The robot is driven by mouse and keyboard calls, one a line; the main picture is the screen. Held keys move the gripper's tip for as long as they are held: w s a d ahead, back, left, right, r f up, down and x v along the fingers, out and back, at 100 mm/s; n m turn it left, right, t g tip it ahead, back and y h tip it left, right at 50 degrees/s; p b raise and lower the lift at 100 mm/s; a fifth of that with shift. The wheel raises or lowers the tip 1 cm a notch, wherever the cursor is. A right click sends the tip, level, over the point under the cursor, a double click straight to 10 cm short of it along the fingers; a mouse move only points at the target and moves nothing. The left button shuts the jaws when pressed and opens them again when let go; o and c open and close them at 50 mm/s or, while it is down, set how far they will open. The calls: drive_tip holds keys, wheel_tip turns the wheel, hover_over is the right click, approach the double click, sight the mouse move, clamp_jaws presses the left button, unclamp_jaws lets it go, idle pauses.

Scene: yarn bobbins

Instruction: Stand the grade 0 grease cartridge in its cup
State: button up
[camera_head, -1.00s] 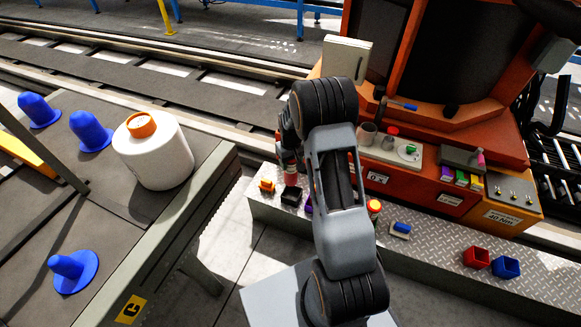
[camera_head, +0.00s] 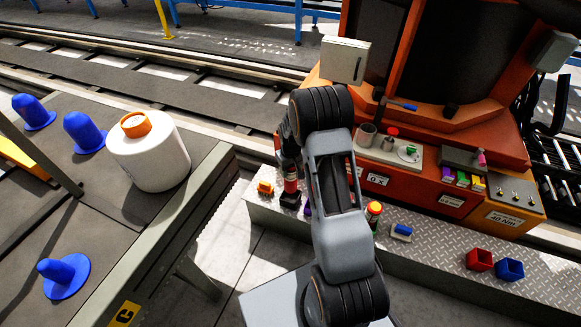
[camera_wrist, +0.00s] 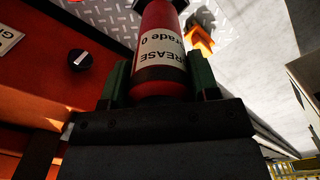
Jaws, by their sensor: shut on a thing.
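A red cartridge with a white "GREASE grade 0" label (camera_wrist: 160,45) is held between the green fingers of my gripper (camera_wrist: 160,82). The cartridge (camera_head: 290,178) also shows in the head view, roughly upright below my arm. Its lower end is at a small black cup (camera_head: 290,198) on the metal step. I cannot tell whether the end is inside the cup or just above it. At the top of the wrist view, a dark shape lies at the cartridge's far end. My arm hides part of this area in the head view.
An orange holder (camera_head: 265,188) stands just left of the black cup, and a purple piece (camera_head: 308,208) just right. A yellow-and-red cylinder (camera_head: 374,211), a blue-and-white piece (camera_head: 401,231), a red cup (camera_head: 479,259) and a blue cup (camera_head: 509,269) are farther right. The orange machine (camera_head: 405,190) rises behind.

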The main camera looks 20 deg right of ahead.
drive_tip(key=shift+f, duration=0.1)
drive_tip(key=shift+f+p, duration=0.2)
drive_tip(key=shift+p, duration=0.1)
drive_tip(key=shift+f, duration=0.2)
idle(0.3)
drive_tip(key=shift+f+b, duration=2.5)
drive_tip(key=shift+f, duration=1.45)
drive_tip(key=o, duration=1.2)
drive_tip(key=shift+o, duration=0.2)
